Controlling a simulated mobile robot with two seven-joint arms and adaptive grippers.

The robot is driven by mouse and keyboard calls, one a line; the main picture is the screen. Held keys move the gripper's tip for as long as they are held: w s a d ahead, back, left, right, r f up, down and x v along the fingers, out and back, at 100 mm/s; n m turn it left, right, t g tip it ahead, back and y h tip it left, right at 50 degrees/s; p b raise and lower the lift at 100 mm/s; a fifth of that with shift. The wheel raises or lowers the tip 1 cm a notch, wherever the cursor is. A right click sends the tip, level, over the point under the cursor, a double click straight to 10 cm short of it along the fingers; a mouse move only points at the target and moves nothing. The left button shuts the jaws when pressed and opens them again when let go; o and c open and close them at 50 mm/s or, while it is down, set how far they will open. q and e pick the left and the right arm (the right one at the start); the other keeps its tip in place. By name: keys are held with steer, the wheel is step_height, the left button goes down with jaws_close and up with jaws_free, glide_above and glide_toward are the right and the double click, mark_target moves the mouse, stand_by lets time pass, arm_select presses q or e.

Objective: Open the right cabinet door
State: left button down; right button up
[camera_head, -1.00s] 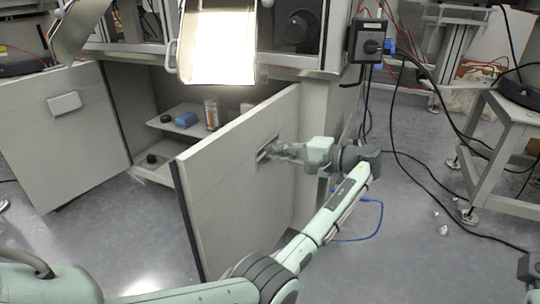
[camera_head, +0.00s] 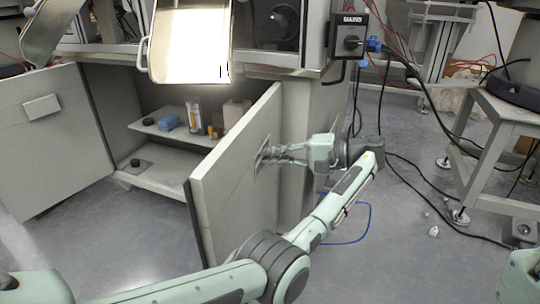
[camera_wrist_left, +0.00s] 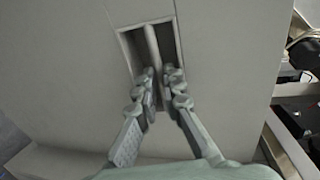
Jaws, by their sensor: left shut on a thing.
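The right cabinet door (camera_head: 232,190) is a pale grey panel that stands open, swung out from the cabinet. Its recessed handle (camera_head: 262,160) is on the outer face; in the left wrist view the handle (camera_wrist_left: 153,45) is a vertical bar in a dark slot. My left gripper (camera_head: 268,155) reaches it from the right. In the left wrist view its two fingers (camera_wrist_left: 160,85) are shut on the lower part of the bar, one on each side. My right gripper is out of view; only a piece of my right arm shows at the lower right corner.
The left cabinet door (camera_head: 55,140) also stands open. Inside, a shelf (camera_head: 185,134) holds a blue block (camera_head: 169,123), a clear container (camera_head: 193,114) and small items. A grey stand (camera_head: 490,150) and black cables are at the right. The floor between is mostly clear.

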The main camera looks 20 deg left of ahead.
arm_select(q)
steer(key=c, duration=1.9)
jaws_free()
steer(key=shift+r, duration=0.1)
